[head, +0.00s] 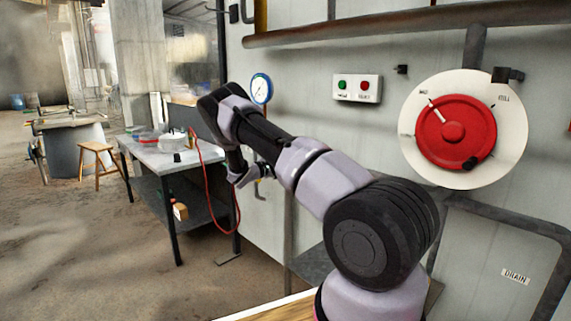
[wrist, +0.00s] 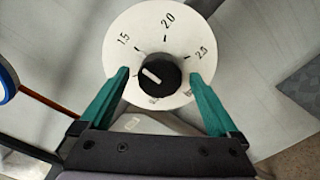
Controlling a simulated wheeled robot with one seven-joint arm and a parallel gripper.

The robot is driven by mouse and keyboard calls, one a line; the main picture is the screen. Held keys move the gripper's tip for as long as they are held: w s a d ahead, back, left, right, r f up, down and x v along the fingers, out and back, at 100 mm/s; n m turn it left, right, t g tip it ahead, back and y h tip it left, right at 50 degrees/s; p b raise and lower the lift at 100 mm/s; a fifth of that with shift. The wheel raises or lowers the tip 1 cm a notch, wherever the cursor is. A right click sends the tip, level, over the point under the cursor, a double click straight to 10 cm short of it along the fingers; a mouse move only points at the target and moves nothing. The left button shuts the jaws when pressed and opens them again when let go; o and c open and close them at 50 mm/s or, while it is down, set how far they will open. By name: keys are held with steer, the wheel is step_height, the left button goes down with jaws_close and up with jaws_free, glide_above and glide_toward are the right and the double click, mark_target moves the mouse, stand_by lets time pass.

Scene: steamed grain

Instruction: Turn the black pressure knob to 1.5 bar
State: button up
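The black pressure knob (wrist: 158,75) shows in the wrist view at the middle of a white dial (wrist: 150,25) marked 1.5, 2.0 and 2.5. A white line on the knob slants toward the upper left, below the 1.5 mark; the exact reading is hard to tell. My gripper (wrist: 158,77) is open, with one green finger on each side of the knob and visible gaps to it. How deep the fingertips reach cannot be told. In the head view my gripper (head: 246,178) is near the wall, and the knob cannot be made out there.
A blue-rimmed gauge (head: 261,88) is on the wall above my gripper. A red hose (head: 208,195) hangs beside a metal table (head: 165,155) at left. A button box (head: 357,88) and a large red wheel (head: 456,132) are on the wall at right.

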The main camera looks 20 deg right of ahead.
steer(key=v, duration=1)
steer(key=shift+a, duration=0.3)
steer(key=shift+s+r, duration=0.1)
steer(key=shift+s, duration=0.05)
